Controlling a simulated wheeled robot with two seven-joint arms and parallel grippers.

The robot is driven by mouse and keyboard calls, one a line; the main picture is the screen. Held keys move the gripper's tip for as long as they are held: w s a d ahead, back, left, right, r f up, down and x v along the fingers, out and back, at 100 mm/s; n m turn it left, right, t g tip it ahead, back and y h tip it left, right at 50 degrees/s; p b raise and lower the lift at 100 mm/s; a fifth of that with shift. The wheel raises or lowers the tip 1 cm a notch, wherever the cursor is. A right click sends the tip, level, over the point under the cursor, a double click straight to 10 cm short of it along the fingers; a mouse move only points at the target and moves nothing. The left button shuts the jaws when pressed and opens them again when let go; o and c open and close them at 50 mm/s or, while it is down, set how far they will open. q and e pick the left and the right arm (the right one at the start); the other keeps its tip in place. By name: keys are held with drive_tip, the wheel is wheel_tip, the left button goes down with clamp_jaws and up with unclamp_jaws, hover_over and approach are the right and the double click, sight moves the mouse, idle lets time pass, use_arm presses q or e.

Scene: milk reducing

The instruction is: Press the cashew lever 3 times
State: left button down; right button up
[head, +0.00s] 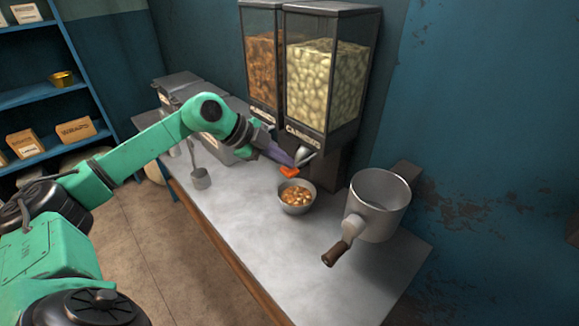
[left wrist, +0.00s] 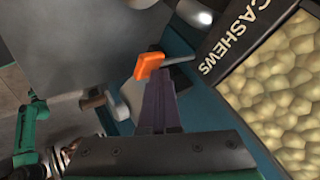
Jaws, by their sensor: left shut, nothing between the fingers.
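The cashew dispenser (head: 325,70) is a clear-fronted bin of pale nuts, and its label also shows in the left wrist view (left wrist: 232,38). Its lever (head: 290,171) has an orange tip below the bin; in the left wrist view the orange tip (left wrist: 150,66) sits on a thin grey rod. My left gripper (head: 284,157) is shut and empty, with its fingers right beside the orange tip. In the left wrist view the fingers (left wrist: 158,90) point at the tip and overlap it; I cannot tell whether they touch. My right gripper is not in view.
A metal bowl (head: 297,204) with nuts stands on the counter (head: 250,222) below the lever. A second dispenser (head: 260,60) with brown nuts stands left of the cashews.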

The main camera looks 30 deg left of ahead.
use_arm(q)
drive_tip(key=shift+f+b, duration=0.35)
drive_tip(key=shift+f, duration=0.4)
idle(0.3)
idle(0.4)
wheel_tip(320, 180, up, 4)
drive_tip(key=p, duration=0.4)
drive_tip(key=shift+f, duration=0.2)
wheel_tip(320, 180, up, 5)
drive_tip(key=p, duration=0.5)
idle(0.3)
idle(0.4)
